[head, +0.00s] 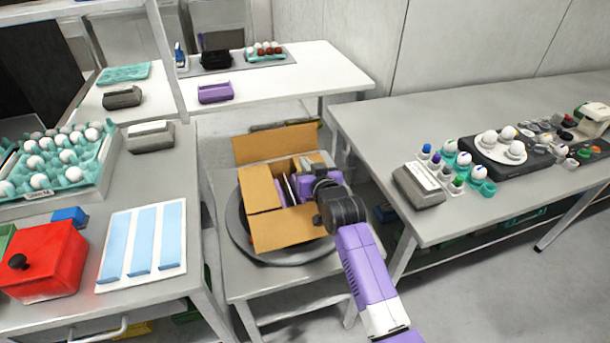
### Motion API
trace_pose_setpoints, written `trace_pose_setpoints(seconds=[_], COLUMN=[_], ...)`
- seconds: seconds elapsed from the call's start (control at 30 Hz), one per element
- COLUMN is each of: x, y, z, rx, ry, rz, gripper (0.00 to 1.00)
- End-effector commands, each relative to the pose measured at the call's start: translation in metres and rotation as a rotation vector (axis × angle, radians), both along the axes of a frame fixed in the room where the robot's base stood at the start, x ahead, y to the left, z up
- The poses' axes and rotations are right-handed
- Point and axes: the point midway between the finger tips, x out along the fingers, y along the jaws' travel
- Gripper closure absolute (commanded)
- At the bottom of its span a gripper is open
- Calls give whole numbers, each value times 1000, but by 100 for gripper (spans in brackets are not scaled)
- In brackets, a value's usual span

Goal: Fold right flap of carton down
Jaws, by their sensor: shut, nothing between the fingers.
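A brown cardboard carton (287,228) sits open on a dark round turntable (240,240) on a low grey table. Its far flap (275,143) stands up and leans back. Its left flap (262,187) shows as a flat panel at the left side of the opening. Purple and white items show inside. My purple and black gripper (303,180) is at the right side of the carton, by the opening. It is shut with nothing held. My wrist and gripper hide much of the right side, so the right flap's position is not clear.
A grey bench at the left holds an egg tray (108,178), a red box (42,262) and blue strips (142,245). A bench at the right holds a grey device (418,188) and small coloured cups. A white table (300,75) stands behind.

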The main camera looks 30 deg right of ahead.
Motion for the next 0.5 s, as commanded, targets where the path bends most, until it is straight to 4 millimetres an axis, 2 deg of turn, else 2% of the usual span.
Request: trace_pose_setpoints(seconds=[0.03,0.2,0.5], x=[-3,-2,-2], y=[2,4,4], z=[-13,-32,-39], rx=[1,1,0], ry=[9,6,4], rz=[1,2,1], gripper=[100,100,100])
